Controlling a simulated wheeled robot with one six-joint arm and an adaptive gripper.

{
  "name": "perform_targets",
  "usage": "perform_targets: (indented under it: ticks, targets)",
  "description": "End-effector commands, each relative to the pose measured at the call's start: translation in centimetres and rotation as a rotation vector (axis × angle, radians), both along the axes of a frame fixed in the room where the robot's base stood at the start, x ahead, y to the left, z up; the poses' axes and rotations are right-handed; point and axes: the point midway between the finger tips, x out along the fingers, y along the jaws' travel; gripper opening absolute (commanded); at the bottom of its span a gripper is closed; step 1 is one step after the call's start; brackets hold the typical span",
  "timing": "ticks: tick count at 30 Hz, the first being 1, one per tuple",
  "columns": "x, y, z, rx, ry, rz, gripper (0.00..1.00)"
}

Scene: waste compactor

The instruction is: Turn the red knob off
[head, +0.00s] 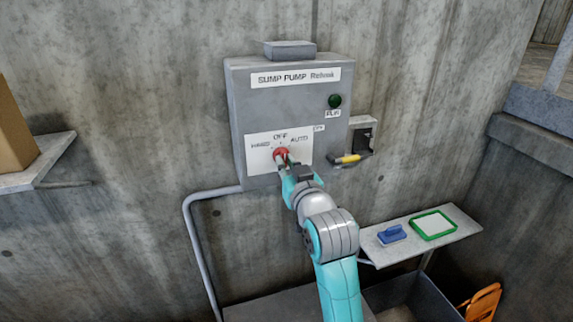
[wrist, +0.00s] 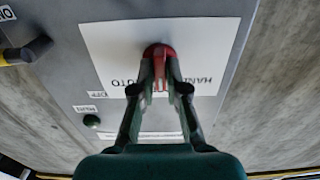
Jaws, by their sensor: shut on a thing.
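The red knob (head: 281,153) is on the white label plate (head: 262,158) of the grey sump pump box (head: 240,110). The plate reads HAND on the left, OFF at the top and AUTO on the right. My gripper (head: 284,163) reaches the knob from below right. In the wrist view, my gripper (wrist: 160,80) has its two fingertips closed around the red knob (wrist: 158,50). The fingers hide part of the knob and the OFF lettering there. I cannot tell for certain which label the knob points to.
A dark green lamp (head: 335,101) is at the box's upper right. A small switch with a yellow handle (head: 348,159) sits right of the box. A shelf (head: 462,232) at lower right holds a blue item (head: 391,234) and a green-framed tray (head: 432,214). A conduit (head: 190,240) runs down at left.

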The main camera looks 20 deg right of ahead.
Motion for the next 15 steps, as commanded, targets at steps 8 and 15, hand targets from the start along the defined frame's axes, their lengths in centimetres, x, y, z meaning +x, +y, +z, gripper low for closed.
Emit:
perform_targets:
  ticks: [8, 15]
  targets:
    - [0.01, -0.01, -0.08, 0.001, 0.002, 0.0, 0.36]
    - [0.0, 0.0, -0.03, 0.001, 0.001, 0.0, 0.39]
